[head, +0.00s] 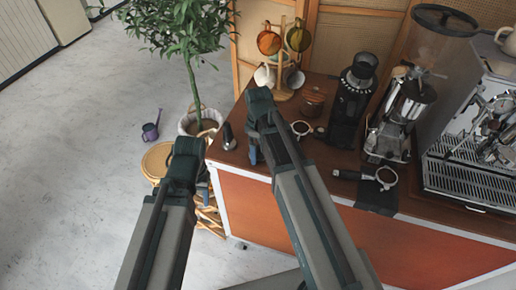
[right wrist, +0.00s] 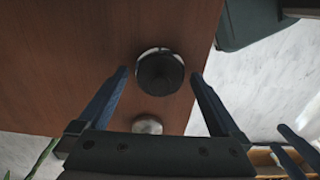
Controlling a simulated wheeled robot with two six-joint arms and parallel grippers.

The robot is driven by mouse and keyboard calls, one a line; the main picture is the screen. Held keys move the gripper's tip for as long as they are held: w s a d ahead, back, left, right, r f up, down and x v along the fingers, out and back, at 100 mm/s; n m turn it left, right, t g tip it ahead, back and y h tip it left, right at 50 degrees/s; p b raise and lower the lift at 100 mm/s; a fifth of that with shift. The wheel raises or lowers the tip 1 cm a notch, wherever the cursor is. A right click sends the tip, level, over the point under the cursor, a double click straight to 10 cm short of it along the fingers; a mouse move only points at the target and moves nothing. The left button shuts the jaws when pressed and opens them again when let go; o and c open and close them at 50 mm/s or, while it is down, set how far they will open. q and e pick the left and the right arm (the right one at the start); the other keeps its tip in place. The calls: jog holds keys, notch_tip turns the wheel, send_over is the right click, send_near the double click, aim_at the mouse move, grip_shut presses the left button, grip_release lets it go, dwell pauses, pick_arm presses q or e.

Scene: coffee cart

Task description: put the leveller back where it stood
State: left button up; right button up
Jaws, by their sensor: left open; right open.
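The leveller (right wrist: 160,72) appears to be the round black-topped piece with a silver rim in the right wrist view, on the brown counter (right wrist: 80,50). My right gripper (right wrist: 160,78) is open, with a finger on each side of it and gaps showing. In the head view my right gripper (head: 253,150) is low by the counter's left part, and my arm seems to hide the leveller there. My left gripper (head: 203,186) is open and empty, left of the counter edge. A small dark-handled tool (head: 228,137) stands near the counter's left edge.
A silvery round piece (right wrist: 147,125) is close to the leveller. A portafilter (head: 301,128), black grinder (head: 350,100), mug tree (head: 283,60) and wooden round piece (head: 312,101) stand behind. Another portafilter (head: 385,177) is by the espresso machine (head: 480,150).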

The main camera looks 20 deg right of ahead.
aim_at(258, 148)
pick_arm(q)
jog(key=shift+r, duration=0.1)
pick_arm(e)
notch_tip(258, 148, up, 12)
jog(key=p, duration=1.2)
pick_arm(q)
notch_tip(258, 148, up, 12)
pick_arm(e)
jog(key=s+a+m+h, duration=0.1)
jog(key=s+a+m, duration=0.6)
jog(key=s+a, duration=0.3)
jog(key=s, duration=0.4)
jog(key=shift+s+a+r, duration=0.15)
jog(key=shift+a+r, duration=0.05)
jog(key=shift+a, duration=0.05)
jog(key=shift+f, duration=0.1)
